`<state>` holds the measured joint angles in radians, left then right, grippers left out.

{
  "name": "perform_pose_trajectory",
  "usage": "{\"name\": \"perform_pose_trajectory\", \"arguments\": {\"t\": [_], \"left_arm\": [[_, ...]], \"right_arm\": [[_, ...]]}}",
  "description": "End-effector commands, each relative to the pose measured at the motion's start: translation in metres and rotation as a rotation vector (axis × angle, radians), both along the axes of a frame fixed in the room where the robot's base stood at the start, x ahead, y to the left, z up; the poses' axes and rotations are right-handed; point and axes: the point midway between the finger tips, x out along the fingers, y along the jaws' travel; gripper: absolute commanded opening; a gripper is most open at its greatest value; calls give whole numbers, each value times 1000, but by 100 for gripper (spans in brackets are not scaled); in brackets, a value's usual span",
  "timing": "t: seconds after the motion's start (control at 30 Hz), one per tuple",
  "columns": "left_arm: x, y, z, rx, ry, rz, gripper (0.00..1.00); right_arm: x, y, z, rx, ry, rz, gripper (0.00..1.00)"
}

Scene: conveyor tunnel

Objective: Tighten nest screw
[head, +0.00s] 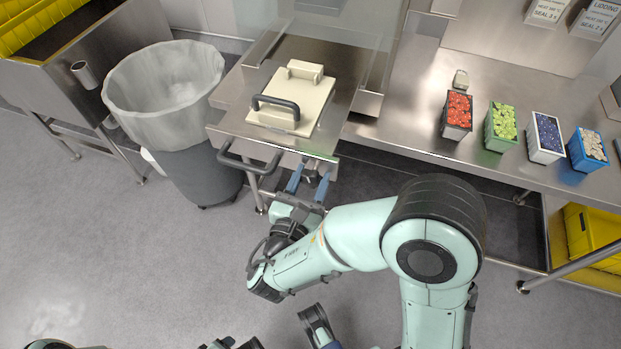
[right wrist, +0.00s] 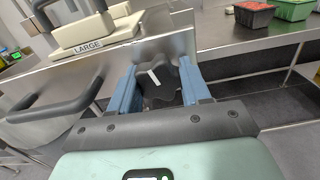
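The nest screw is a dark star-shaped knob (right wrist: 158,84) with a white mark, on the front of the steel station below the cream "LARGE" nest. It is small and partly hidden in the head view (head: 310,176). My right gripper (head: 309,180) has its two blue fingers on either side of the knob, which also shows between them in the right wrist view (right wrist: 159,85). The knob nearly fills the gap, and I cannot tell whether both fingers press on it.
The cream nest plate (head: 291,98) with a black handle sits on the station. A dark bar handle (head: 248,163) juts out left of the knob. A lined bin (head: 165,90) stands left. Fruit punnets (head: 457,115) line the right bench. Open floor lies in front.

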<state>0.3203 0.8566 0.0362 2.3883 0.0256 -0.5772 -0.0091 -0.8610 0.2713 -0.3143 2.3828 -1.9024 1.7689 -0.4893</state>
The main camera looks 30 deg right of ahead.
Motion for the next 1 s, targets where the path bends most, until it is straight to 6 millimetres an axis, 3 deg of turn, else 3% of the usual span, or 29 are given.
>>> {"name": "perform_pose_trajectory", "arguments": {"t": [0.27, 0.6, 0.9, 0.93, 1.0], "left_arm": [[0, 0, 0, 0, 0, 0, 65], [4, 2, -4, 5, -10, 4, 65], [4, 2, -3, 6, -12, 5, 65], [5, 2, -3, 6, -12, 5, 65], [4, 2, -3, 6, -12, 5, 65]], "right_arm": [[0, 0, -2, 4, 3, 0, 15], [1, 0, -4, 167, -180, -1, 15], [0, 0, -5, 180, -195, -1, 15], [0, 0, -5, 179, -194, -1, 49], [0, 0, -4, 178, -195, -2, 70]]}}
